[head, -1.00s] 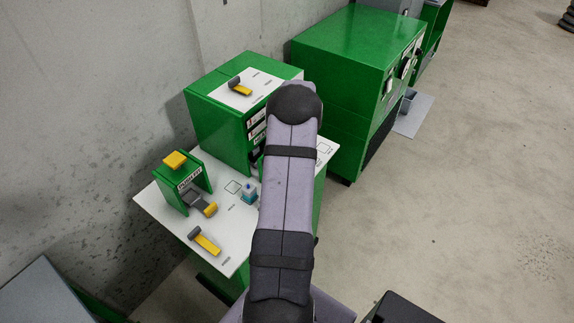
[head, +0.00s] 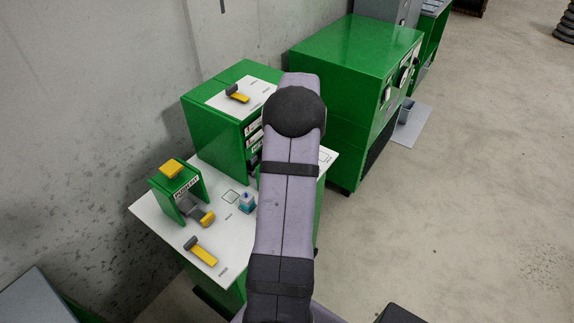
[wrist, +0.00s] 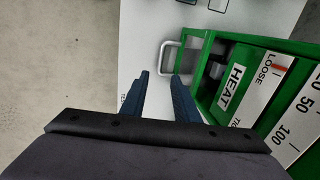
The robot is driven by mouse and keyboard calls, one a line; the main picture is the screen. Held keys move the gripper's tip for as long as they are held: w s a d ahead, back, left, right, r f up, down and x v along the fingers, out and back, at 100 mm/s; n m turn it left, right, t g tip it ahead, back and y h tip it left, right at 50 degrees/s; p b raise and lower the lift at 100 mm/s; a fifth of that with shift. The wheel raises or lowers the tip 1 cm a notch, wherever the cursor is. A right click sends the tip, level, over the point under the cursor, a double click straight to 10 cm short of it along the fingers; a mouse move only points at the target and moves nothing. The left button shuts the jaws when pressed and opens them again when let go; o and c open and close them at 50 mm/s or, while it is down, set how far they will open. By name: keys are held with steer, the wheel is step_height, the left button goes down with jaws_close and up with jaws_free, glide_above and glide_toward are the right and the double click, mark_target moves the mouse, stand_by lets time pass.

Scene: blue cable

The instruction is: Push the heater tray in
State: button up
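In the wrist view, the heater tray (wrist: 199,66) is a green open-topped drawer sticking out of the green heater box, beside the white HEAT label (wrist: 232,87). A pale grey U-shaped handle (wrist: 163,55) stands on its front. My gripper (wrist: 160,75) has two dark blue fingers spread apart with nothing visibly clamped between them. The fingertips are close to the handle; I cannot tell whether they touch it. In the head view, the green heater box (head: 221,128) stands at the back of the white-topped bench (head: 225,262); my arm hides the tray and my gripper.
A small green press (head: 186,190) with a yellow pad, a yellow-handled lever (head: 201,251) and a small blue-and-white item (head: 247,202) are on the bench left of my arm. A large green cabinet (head: 345,85) stands behind right. Open floor lies at right.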

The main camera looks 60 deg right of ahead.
steer(key=shift+c, duration=0.3)
steer(key=shift+s, duration=0.1)
steer(key=c, duration=0.5)
steer(key=s+d, duration=0.1)
steer(key=s, duration=0.2)
steer(key=s+d+m, duration=0.1)
steer(key=s+d, duration=0.1)
steer(key=s+d+m+b, duration=0.1)
steer(key=s+d, duration=0.1)
steer(key=s, duration=0.1)
steer(key=shift+s+d+r+h, duration=0.1)
steer(key=shift+s+r+h, duration=0.2)
steer(key=shift+s+h, duration=0.1)
jaws_close()
steer(key=s+m+b, duration=0.1)
steer(key=s+m, duration=0.2)
steer(key=s, duration=0.6)
steer(key=w+a+m+t+y, duration=0.1)
steer(key=w+a+m+t, duration=0.4)
steer(key=m, duration=0.8)
steer(key=shift+w+a+t, duration=0.4)
steer(key=shift+a+t, duration=0.2)
steer(key=shift+a, duration=0.25)
